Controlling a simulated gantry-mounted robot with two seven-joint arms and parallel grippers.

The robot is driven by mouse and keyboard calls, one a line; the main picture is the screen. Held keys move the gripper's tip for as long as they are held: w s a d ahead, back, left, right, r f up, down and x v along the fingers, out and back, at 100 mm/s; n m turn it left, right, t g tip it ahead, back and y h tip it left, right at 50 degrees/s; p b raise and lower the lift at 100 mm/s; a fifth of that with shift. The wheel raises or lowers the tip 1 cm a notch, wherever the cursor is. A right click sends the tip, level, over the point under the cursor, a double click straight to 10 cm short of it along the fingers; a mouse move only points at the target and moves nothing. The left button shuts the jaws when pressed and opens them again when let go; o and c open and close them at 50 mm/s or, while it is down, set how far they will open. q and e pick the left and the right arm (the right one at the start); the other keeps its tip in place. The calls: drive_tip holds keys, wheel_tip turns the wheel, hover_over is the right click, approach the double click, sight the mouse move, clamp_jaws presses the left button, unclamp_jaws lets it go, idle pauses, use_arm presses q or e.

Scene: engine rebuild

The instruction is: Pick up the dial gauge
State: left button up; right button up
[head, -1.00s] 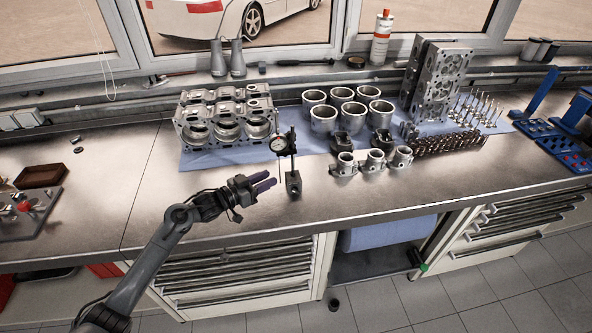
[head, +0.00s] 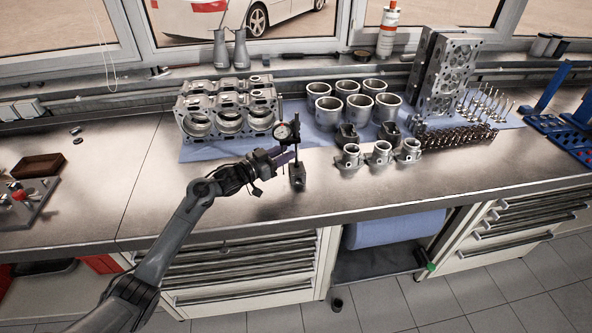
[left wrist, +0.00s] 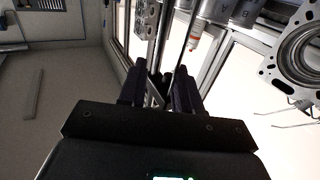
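The dial gauge (head: 282,132) has a round white face and is mounted on a thin dark upright stand. Its block-like base (head: 297,180) rests on the bench near the front edge. My left gripper (head: 287,156) is at the stand, just below the dial, with its fingers pointing right. In the left wrist view the two dark fingers (left wrist: 158,88) are apart, and a thin rod (left wrist: 190,35) runs up from near their tips. Whether they touch the stand is not clear. My right gripper is not in view.
An engine block (head: 228,115) stands behind the gauge on a blue cloth. Several cylinder liners (head: 350,100) and pistons (head: 380,152) stand to the right. A brown tray (head: 38,166) is at the far left. The bench left of my arm is mostly clear.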

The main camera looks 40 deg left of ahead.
sight(296, 166)
use_arm(q)
drive_tip(key=shift+b+x, duration=0.4)
drive_tip(key=shift+x, duration=2.1)
drive_tip(key=shift+d, duration=0.2)
clamp_jaws()
drive_tip(key=shift+s+r, duration=0.1)
drive_tip(key=shift+r, duration=0.05)
